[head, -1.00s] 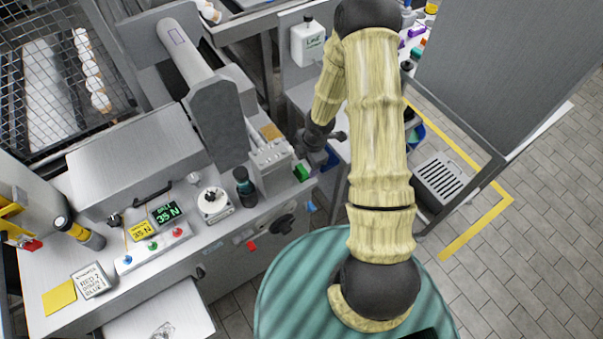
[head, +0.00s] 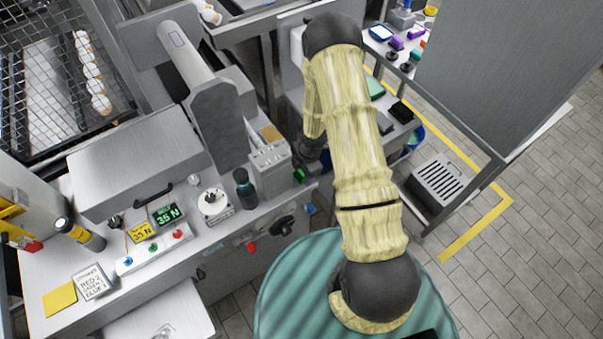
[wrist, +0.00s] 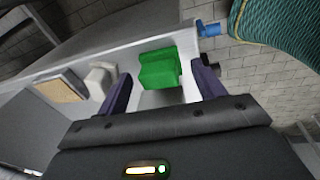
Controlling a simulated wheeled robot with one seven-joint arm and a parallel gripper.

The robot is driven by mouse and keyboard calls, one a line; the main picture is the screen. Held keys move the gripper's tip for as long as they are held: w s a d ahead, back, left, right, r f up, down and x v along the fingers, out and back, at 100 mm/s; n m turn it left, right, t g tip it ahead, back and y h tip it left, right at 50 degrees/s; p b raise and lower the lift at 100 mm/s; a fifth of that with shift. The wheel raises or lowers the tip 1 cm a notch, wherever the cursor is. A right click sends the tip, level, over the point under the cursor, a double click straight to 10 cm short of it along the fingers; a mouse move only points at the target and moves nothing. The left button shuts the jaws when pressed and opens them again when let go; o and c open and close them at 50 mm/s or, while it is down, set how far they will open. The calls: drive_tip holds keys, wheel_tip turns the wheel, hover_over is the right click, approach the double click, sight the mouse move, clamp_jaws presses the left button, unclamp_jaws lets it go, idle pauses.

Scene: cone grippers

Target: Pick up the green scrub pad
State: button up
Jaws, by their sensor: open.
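A bright green block, which looks like the green scrub pad (wrist: 160,66), sits on the pale counter edge in the wrist view. In the head view the green pad (head: 299,175) shows as a small patch at the counter's right end, partly covered. My gripper (wrist: 161,76) is open, with one dark finger on each side of the pad in the picture. The pad appears slightly beyond the fingertips, and I see no contact. In the head view my gripper (head: 308,160) is dark and mostly hidden by my arm, just above the pad.
A grey box with a tan top (head: 270,133) and a dark bottle (head: 245,188) stand left of the pad. A blue piece (wrist: 210,28) lies beyond the counter edge. A side cart (head: 400,130) holds a dull green flat item (head: 376,89) and a black one.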

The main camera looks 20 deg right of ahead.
drive_tip(key=shift+c, duration=0.5)
drive_tip(key=c, duration=0.9)
drive_tip(key=shift+r, duration=0.15)
drive_tip(key=shift+c, duration=0.2)
wheel_tip(320, 180, up, 10)
drive_tip(key=p, duration=0.1)
drive_tip(key=shift+o, duration=1.3)
drive_tip(key=shift+c, duration=1)
